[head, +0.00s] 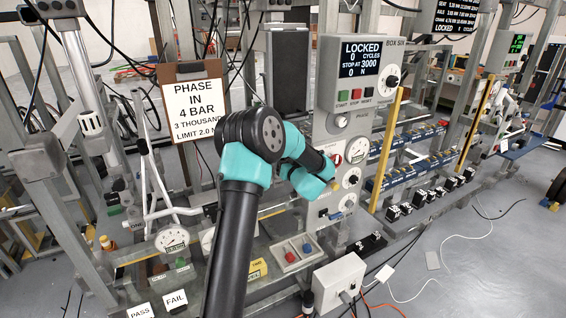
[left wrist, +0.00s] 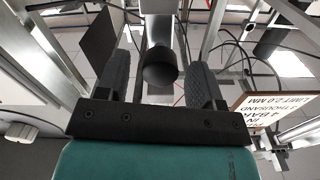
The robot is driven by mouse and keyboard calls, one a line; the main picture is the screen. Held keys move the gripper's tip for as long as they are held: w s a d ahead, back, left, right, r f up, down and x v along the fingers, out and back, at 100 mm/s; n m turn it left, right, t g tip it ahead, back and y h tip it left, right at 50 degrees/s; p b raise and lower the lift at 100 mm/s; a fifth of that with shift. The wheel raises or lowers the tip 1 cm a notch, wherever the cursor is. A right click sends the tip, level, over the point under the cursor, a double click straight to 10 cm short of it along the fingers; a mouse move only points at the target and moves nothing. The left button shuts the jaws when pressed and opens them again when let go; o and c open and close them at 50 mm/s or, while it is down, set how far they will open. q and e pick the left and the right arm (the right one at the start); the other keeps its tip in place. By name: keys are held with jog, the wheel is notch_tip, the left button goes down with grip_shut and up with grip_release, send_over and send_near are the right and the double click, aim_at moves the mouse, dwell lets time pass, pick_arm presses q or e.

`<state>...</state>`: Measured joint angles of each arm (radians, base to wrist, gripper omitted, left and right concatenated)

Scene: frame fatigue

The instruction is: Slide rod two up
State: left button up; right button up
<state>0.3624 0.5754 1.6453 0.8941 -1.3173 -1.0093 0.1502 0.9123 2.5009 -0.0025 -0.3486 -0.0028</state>
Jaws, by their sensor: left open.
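In the left wrist view my left gripper (left wrist: 160,64) is open, with one dark ribbed finger on each side. A round black knob or end cap (left wrist: 159,72) is between the fingers, with gaps on both sides. A pale metal rod or bar (left wrist: 159,28) runs behind the knob; I cannot tell whether it is rod two. In the head view my black and teal left arm fills the middle, and its fingers are hidden or not clear. A thick grey upright rod (head: 88,85) stands at the left. My right gripper is not in view.
A "PHASE IN 4 BAR" sign (head: 194,112) hangs left of my arm and also shows in the wrist view (left wrist: 268,118). A control box (head: 361,75) reads LOCKED. A round gauge (head: 172,239) and PASS and FAIL cards (head: 175,300) sit low. Metal frame bars crowd the left side.

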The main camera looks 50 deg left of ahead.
pick_arm(q)
jog(key=shift+a, duration=0.25)
jog(key=shift+r, duration=0.1)
grip_shut()
dwell(0.4)
